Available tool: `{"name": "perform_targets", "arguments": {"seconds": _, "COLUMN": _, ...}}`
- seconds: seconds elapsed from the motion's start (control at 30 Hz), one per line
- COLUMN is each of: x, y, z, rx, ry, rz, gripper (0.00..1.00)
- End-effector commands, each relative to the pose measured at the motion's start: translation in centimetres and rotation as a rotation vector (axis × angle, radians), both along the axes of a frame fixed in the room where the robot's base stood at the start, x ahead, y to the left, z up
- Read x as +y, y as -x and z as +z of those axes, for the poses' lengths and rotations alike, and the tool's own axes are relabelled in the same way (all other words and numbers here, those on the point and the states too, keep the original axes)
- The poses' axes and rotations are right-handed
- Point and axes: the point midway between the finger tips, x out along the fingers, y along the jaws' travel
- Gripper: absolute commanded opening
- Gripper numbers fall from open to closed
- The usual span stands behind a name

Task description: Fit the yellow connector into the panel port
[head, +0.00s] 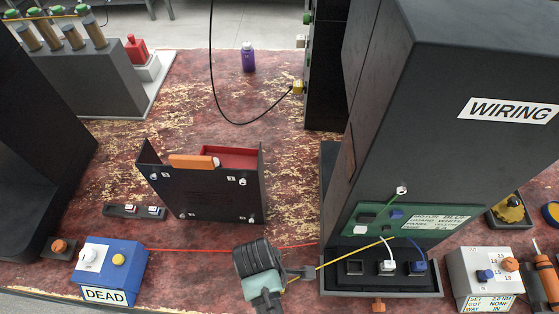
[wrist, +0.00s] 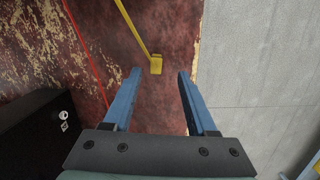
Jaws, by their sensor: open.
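The yellow connector (wrist: 156,65) is small and lies over the red worn bench top, near its front edge. A yellow wire runs from it; in the head view this wire (head: 350,258) leads up right to the green board. My gripper (wrist: 159,76) is open and empty, with the connector just beyond and between its blue fingertips. In the head view my gripper (head: 298,272) is low at centre and hides most of the connector. A dark empty port (head: 354,267) is in the panel base (head: 345,287), left of a seated white connector (head: 387,267) and blue connector (head: 418,268).
The tall black WIRING cabinet (head: 440,130) rises behind the panel. A blue DEAD box (head: 112,268) is left of my gripper, and a black bracket (head: 210,193) stands behind it. A red wire (wrist: 88,60) crosses the bench. Another yellow plug (head: 298,88) is far back.

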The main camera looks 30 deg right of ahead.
Motion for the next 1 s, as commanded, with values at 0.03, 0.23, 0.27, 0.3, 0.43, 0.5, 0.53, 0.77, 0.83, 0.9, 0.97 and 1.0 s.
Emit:
{"name": "perform_targets", "arguments": {"seconds": 0.03, "x": -0.1, "y": 0.0, "z": -0.5, "rx": 0.001, "ry": 0.000, "rz": -0.001, "gripper": 0.57}}
{"name": "perform_targets", "arguments": {"seconds": 0.23, "x": -0.5, "y": -0.3, "z": -3.1, "rx": 0.002, "ry": 0.000, "rz": -0.002, "gripper": 0.57}}
{"name": "perform_targets", "arguments": {"seconds": 0.27, "x": -0.5, "y": -0.2, "z": -3.6, "rx": 0.002, "ry": 0.000, "rz": -0.002, "gripper": 0.57}}
{"name": "perform_targets", "arguments": {"seconds": 0.3, "x": -0.6, "y": -0.1, "z": -4.0, "rx": 0.001, "ry": -0.001, "rz": -0.002, "gripper": 0.57}}
{"name": "perform_targets", "arguments": {"seconds": 0.43, "x": -0.6, "y": -0.1, "z": -4.8, "rx": -0.001, "ry": -0.001, "rz": -0.002, "gripper": 0.57}}
{"name": "perform_targets", "arguments": {"seconds": 0.5, "x": -0.7, "y": -0.1, "z": -4.9, "rx": -0.002, "ry": 0.000, "rz": -0.001, "gripper": 0.57}}
{"name": "perform_targets", "arguments": {"seconds": 0.53, "x": -0.6, "y": -0.1, "z": -4.9, "rx": -0.002, "ry": 0.000, "rz": -0.001, "gripper": 0.57}}
{"name": "perform_targets", "arguments": {"seconds": 0.77, "x": -0.6, "y": -0.1, "z": -4.8, "rx": -0.002, "ry": 0.000, "rz": -0.001, "gripper": 0.38}}
{"name": "perform_targets", "arguments": {"seconds": 0.83, "x": -0.6, "y": -0.1, "z": -4.8, "rx": -0.002, "ry": 0.000, "rz": -0.001, "gripper": 0.25}}
{"name": "perform_targets", "arguments": {"seconds": 0.9, "x": -0.7, "y": -0.1, "z": -4.8, "rx": -0.002, "ry": 0.000, "rz": -0.001, "gripper": 0.12}}
{"name": "perform_targets", "arguments": {"seconds": 0.97, "x": -0.7, "y": -0.1, "z": -4.8, "rx": -0.002, "ry": 0.000, "rz": -0.002, "gripper": 0.02}}
{"name": "perform_targets", "arguments": {"seconds": 1.0, "x": -0.6, "y": -0.1, "z": -4.8, "rx": -0.002, "ry": 0.000, "rz": -0.001, "gripper": 0.00}}
